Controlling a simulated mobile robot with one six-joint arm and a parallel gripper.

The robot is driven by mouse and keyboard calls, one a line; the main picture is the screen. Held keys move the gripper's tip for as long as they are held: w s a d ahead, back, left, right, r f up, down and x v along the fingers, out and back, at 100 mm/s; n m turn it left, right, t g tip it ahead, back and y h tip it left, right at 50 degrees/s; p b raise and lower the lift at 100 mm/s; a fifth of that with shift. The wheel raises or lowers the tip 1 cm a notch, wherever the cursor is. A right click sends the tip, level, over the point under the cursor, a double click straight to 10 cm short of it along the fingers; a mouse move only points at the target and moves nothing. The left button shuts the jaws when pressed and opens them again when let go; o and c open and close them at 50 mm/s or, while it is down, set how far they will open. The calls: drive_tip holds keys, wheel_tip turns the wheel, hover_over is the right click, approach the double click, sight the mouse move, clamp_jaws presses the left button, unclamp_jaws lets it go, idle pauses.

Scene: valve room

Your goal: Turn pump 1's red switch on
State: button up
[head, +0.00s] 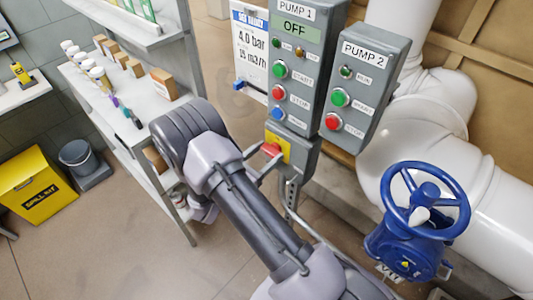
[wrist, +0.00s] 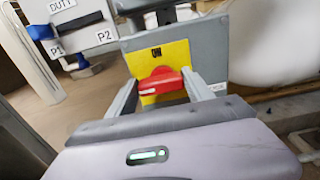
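Pump 1's red switch (head: 272,149) sits on a yellow plate (head: 284,146) on a grey box under the PUMP 1 panel (head: 297,62). The panel's green display reads OFF. In the wrist view the red switch (wrist: 162,82) lies about level across its yellow plate (wrist: 172,54), with a white mark at its left end. My gripper (head: 262,161) is at the switch. In the wrist view my gripper's (wrist: 160,88) fingers stand wide apart, one at each end of the handle. Whether they touch it I cannot tell.
The PUMP 2 panel (head: 363,88) is close on the right. A blue valve wheel (head: 426,198) and white pipes (head: 490,215) stand further right. A shelf (head: 150,125) with bottles and boxes is at left. A yellow spill-kit bin (head: 40,186) stands on the floor.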

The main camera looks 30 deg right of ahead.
drive_tip(key=c, duration=0.3)
drive_tip(key=shift+c, duration=0.2)
drive_tip(key=shift+m, duration=0.3)
drive_tip(key=m+b, duration=0.1)
drive_tip(key=m, duration=0.3)
drive_tip(key=shift+s, duration=0.1)
drive_tip(key=m+b, duration=0.1)
drive_tip(key=m, duration=0.1)
drive_tip(key=m+b, duration=0.1)
drive_tip(key=m, duration=0.1)
drive_tip(key=shift+s+d+f+m, duration=0.1)
drive_tip(key=shift+s+m, duration=0.05)
drive_tip(key=shift+m, duration=0.15)
drive_tip(key=m+b, duration=0.3)
drive_tip(key=m, duration=0.2)
drive_tip(key=shift+s+f+b, duration=0.1)
drive_tip(key=shift+b, duration=0.2)
drive_tip(key=shift+m+b, duration=1.2)
drive_tip(key=shift+m, duration=0.8)
drive_tip(key=o, duration=1.4)
